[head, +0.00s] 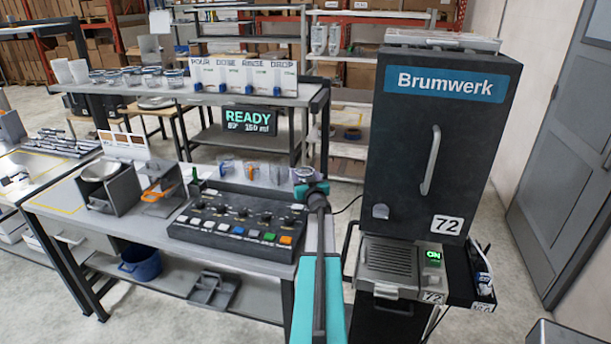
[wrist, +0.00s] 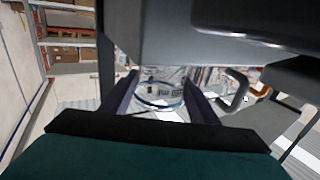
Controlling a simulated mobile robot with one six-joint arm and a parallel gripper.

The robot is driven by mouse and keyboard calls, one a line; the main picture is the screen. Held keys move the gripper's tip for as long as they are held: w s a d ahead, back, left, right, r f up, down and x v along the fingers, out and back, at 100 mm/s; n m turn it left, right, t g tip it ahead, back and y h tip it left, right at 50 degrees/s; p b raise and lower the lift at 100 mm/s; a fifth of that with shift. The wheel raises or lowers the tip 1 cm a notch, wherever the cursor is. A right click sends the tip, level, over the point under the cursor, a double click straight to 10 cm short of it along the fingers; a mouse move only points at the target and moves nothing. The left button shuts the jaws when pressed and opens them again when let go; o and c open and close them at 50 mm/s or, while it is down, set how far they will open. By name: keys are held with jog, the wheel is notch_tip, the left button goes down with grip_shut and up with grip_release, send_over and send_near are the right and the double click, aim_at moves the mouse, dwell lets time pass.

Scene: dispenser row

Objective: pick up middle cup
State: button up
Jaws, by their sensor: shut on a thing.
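A clear cup with a blue band (wrist: 160,97) is between the two dark fingers of my gripper (wrist: 160,108) in the wrist view. The fingers are shut on its sides, and the dark body above hides its upper part. In the head view my gripper (head: 306,182) is at the right end of the bench, beside the black control panel, with its teal arm running down. The held cup is small there and partly hidden. Several clear cups (head: 131,77) stand in a row on the back shelf. I cannot tell from which place the held cup came.
A button panel (head: 240,222) lies left of my gripper, with clear containers (head: 251,171) behind it. The tall black Brumwerk machine (head: 446,140) stands close on the right. A READY display (head: 250,120) and a sign reading POUR, DOSE, RINSE, DROP (head: 240,75) are behind.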

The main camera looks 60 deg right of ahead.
jog(key=shift+r, duration=0.7)
notch_tip(320, 180, up, 2)
jog(key=shift+a, duration=0.15)
jog(key=s+a+b, duration=0.1)
jog(key=s+a, duration=0.3)
jog(key=a, duration=0.2)
jog(key=s+a+r+b, duration=0.1)
jog(key=s+a, duration=0.3)
jog(key=a, duration=0.3)
jog(key=shift+s+a, duration=0.15)
jog(key=shift+s, duration=0.1)
jog(key=shift+r, duration=0.1)
jog(key=shift+c, duration=0.2)
jog(key=shift+w, duration=0.1)
